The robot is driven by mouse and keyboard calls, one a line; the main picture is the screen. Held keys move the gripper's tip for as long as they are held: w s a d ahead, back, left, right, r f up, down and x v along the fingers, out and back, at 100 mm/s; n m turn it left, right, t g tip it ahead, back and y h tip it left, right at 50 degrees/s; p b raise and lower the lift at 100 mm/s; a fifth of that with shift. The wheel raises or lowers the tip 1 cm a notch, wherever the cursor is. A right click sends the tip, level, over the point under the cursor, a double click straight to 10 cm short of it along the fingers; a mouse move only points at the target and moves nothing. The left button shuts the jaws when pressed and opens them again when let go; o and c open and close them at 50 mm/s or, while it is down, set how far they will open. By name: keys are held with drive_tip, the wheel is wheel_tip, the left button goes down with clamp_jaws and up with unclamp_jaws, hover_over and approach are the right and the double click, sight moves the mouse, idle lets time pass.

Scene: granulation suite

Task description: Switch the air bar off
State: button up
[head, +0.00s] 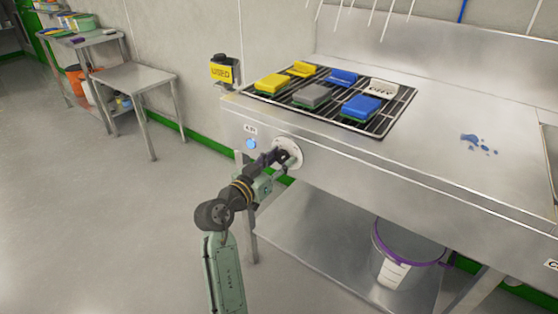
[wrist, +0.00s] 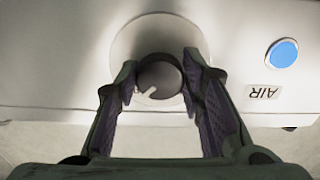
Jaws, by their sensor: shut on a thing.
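The air bar's control is a dark round knob (wrist: 160,76) with a white pointer mark, on a pale round plate (head: 289,151) on the bench's front panel. In the wrist view the mark points toward the lower left. My gripper (wrist: 158,84) has one finger on each side of the knob and is shut on it; in the head view my gripper (head: 277,158) hides most of the knob. Beside the plate are a blue lamp (head: 251,144), bright blue in the wrist view (wrist: 282,54), and a small AIR label (wrist: 262,91), upside down there.
A wire rack (head: 378,128) on the steel bench holds yellow, blue, grey and white sponge-like blocks. The floor at left is clear before a side table (head: 133,75).

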drive_tip(key=n+p, duration=0.2)
drive_tip(key=n, duration=0.3)
drive_tip(key=shift+r, duration=0.15)
drive_tip(key=n+p, duration=0.2)
drive_tip(key=n, duration=0.2)
drive_tip(key=shift+d+n+p, duration=0.1)
drive_tip(key=shift+n+p, duration=0.2)
drive_tip(key=shift+p, duration=0.05)
drive_tip(key=n+p, duration=0.3)
drive_tip(key=n, duration=0.1)
drive_tip(key=shift+r, duration=0.1)
drive_tip(key=shift+n+p, duration=1.5)
drive_tip(key=shift+n, duration=0.5)
drive_tip(key=o, duration=1.1)
drive_tip(key=shift+o, duration=0.2)
